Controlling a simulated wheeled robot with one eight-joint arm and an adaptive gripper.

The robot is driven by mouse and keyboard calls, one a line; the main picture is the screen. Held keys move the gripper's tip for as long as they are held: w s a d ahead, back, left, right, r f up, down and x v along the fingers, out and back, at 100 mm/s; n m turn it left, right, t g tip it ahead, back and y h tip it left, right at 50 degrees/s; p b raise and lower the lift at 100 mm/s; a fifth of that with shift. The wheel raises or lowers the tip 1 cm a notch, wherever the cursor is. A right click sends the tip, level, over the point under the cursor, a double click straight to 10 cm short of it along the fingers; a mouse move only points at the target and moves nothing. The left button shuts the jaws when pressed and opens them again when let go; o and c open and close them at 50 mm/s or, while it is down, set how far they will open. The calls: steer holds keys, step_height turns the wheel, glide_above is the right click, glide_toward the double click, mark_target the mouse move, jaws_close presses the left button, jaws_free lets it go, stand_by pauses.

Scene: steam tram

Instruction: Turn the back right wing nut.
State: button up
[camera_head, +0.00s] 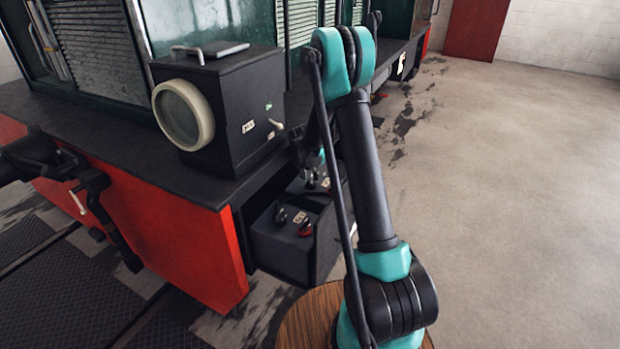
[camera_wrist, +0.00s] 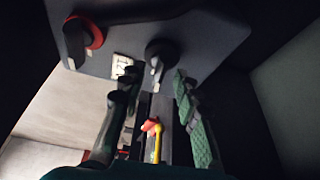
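A dark battery-like box (camera_head: 285,245) with wing nuts stands below the lamp box on the tram's side. Its front pair shows a black nut (camera_head: 280,213) at left and a red one (camera_head: 305,229) at right. Behind, a red-based nut (camera_head: 326,183) sits at back right, partly hidden by my arm. My gripper (camera_head: 310,160) is above the back of the box, largely hidden there. In the wrist view its fingers (camera_wrist: 153,82) are apart, with a black wing nut (camera_wrist: 159,52) just beyond the tips. A black nut on a red ring (camera_wrist: 88,34) is at upper left.
The lamp box (camera_head: 240,105) with a round white-rimmed lens stands close to the left of my arm. The tram's red front beam (camera_head: 180,245) is at left. The concrete floor (camera_head: 510,180) at right is clear. A wooden round top (camera_head: 300,325) is below my arm.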

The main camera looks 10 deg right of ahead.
steer(key=s+a, duration=0.5)
steer(key=s, duration=0.5)
steer(key=shift+s+a+r, duration=0.2)
steer(key=shift+s+a, duration=0.15)
steer(key=shift+s, duration=0.05)
steer(key=w+d, duration=0.1)
steer(key=w, duration=0.2)
steer(key=w+d, duration=0.2)
steer(key=w, duration=0.2)
steer(key=w+d, duration=0.2)
steer(key=w, duration=0.1)
steer(key=shift+w+d, duration=0.15)
steer(key=shift+d, duration=0.1)
steer(key=shift+w+d+f, duration=0.15)
steer(key=shift+w, duration=0.15)
steer(key=shift+w+f, duration=0.1)
steer(key=shift+f, duration=0.3)
jaws_close()
